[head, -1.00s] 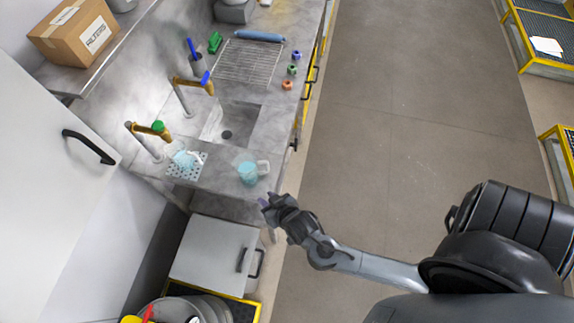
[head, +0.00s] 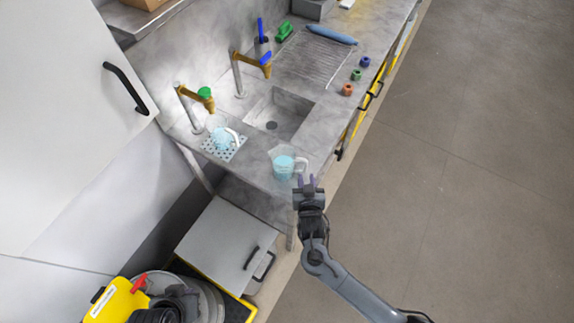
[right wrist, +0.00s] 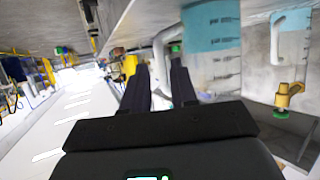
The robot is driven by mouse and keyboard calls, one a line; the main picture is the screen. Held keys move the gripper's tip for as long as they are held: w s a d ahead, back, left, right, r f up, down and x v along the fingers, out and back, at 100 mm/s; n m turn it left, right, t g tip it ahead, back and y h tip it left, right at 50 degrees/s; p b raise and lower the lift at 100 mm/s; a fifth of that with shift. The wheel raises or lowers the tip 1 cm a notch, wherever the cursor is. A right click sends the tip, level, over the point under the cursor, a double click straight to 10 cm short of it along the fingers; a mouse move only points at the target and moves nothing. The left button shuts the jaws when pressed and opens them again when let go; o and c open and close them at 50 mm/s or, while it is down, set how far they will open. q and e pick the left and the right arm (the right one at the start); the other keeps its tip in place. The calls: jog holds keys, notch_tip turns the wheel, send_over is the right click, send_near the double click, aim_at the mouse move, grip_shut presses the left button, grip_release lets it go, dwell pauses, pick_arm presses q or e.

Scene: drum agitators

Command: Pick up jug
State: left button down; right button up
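A clear measuring jug (head: 284,165) with blue liquid and a pale handle stands upright near the front corner of the counter. My right gripper (head: 306,182) is at the handle side of this jug, its two fingers apart. In the right wrist view, the jug (right wrist: 212,45) shows close up at the upper right. Its white handle shows between and just beyond the open fingers (right wrist: 158,82); I cannot tell whether they touch it. A second similar jug (head: 219,138) stands on a perforated mat (head: 233,148). My left gripper is not in view.
A sink (head: 278,114) with a yellow-brown tap (head: 200,98) lies behind the jugs. A wire rack (head: 312,58) and several small coloured pieces are further along the counter (head: 335,95). A grey cabinet (head: 225,245) stands below. The floor (head: 460,170) at right is clear.

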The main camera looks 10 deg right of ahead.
aim_at(305, 170)
jog(key=shift+x, duration=3.25)
jog(key=shift+r, duration=0.1)
grip_shut()
jog(key=shift+r, duration=0.1)
